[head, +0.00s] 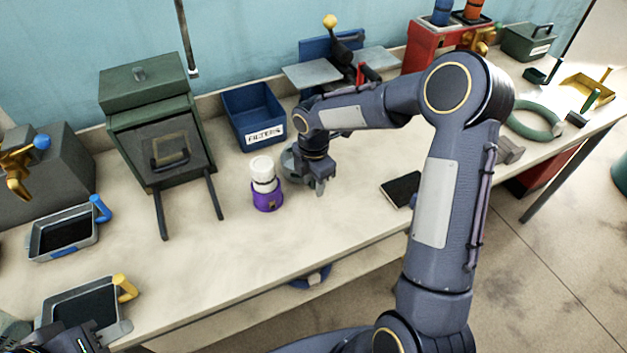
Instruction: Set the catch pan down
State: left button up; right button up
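A grey pan with a dark inside and a yellow handle (124,324) is at the table's front left edge. Whether it rests on the table or is held just above it is unclear. My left gripper (75,340) is at the bottom left corner, against the pan's near side. Its fingers are hidden or cut off, so its grip cannot be seen. A similar grey pan with a blue handle (33,251) sits on the table behind it. My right gripper (319,187) points down over mid-table, right of a white-capped purple container (267,202). Its finger opening is unclear.
A green box (150,120) with two forward rails stands at the back left. A blue FILTERS bin (253,105) is beside it. A black tablet-like slab (402,189) lies near the front edge. The table (190,275) is clear between the yellow-handled pan and the purple container.

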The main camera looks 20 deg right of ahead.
notch_tip(320, 180, up, 12)
jog(key=shift+f, duration=0.1)
jog(key=shift+s+r, duration=0.15)
jog(key=shift+r, duration=0.25)
jog(key=s+d+r+m+t+y, duration=0.15)
jog(key=s+r+m, duration=0.35)
jog(key=s+m, duration=0.55)
jog(key=s+a+f+m+t+y, duration=0.1)
jog(key=s+m+t, duration=0.1)
jog(key=s+m, duration=0.4)
jog(key=s+a+f+m+t+y, duration=0.1)
jog(key=s+a+f+m+t, duration=0.1)
jog(key=s+m, duration=0.4)
jog(key=s, duration=0.3)
jog(key=shift+a+f, duration=0.2)
jog(key=shift+a, duration=0.15)
